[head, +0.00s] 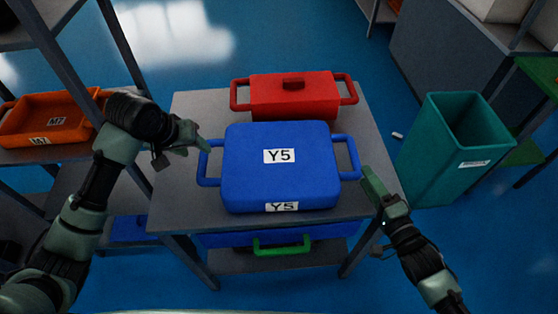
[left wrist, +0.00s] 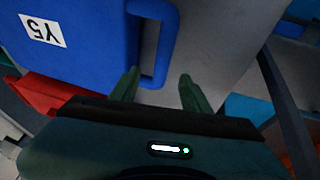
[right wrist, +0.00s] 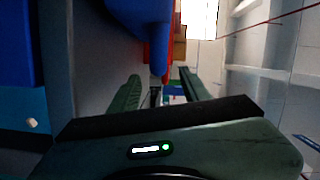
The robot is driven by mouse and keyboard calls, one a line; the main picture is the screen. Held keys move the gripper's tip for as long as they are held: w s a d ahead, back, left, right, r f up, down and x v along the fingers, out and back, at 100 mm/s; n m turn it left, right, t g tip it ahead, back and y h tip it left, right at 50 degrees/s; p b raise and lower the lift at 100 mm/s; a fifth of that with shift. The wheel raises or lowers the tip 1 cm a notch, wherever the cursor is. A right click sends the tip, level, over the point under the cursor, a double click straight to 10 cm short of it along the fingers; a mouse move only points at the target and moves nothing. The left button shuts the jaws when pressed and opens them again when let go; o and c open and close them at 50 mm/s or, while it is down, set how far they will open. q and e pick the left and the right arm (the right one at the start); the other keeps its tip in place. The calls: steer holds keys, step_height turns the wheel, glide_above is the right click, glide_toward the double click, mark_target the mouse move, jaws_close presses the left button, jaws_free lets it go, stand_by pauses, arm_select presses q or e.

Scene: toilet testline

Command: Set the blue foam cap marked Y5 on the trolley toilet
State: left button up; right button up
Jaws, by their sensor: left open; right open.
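The blue foam cap marked Y5 (head: 280,180) lies flat on a grey table, with a loop handle on its left and right sides. My left gripper (head: 198,146) is open at the left handle; in the left wrist view the handle (left wrist: 163,60) shows between and just beyond the fingertips (left wrist: 160,80). My right gripper (head: 371,182) is open beside the right handle. In the right wrist view the blue handle (right wrist: 158,62) appears ahead, between the finger lines (right wrist: 160,82). Contact cannot be told on either side. I cannot make out a trolley toilet in any view.
A red lidded box (head: 292,98) with handles stands right behind the cap on the table (head: 180,205). A blue item with a green handle (head: 282,246) is on the shelf below. An orange M7 tray (head: 45,118) is on a left rack. A teal bin (head: 452,150) stands right.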

mark_target(202, 154)
arm_select(q)
steer(key=x, duration=0.7)
steer(key=shift+w+f, duration=0.2)
steer(key=shift+f, duration=0.15)
arm_select(e)
steer(key=x, duration=0.7)
steer(key=shift+w+a+f, duration=0.1)
steer(key=shift+w+a, duration=0.1)
steer(key=shift+w, duration=0.15)
arm_select(q)
steer(key=shift+c, duration=0.4)
arm_select(e)
steer(key=shift+c, duration=0.4)
arm_select(q)
jaws_close()
arm_select(e)
jaws_close()
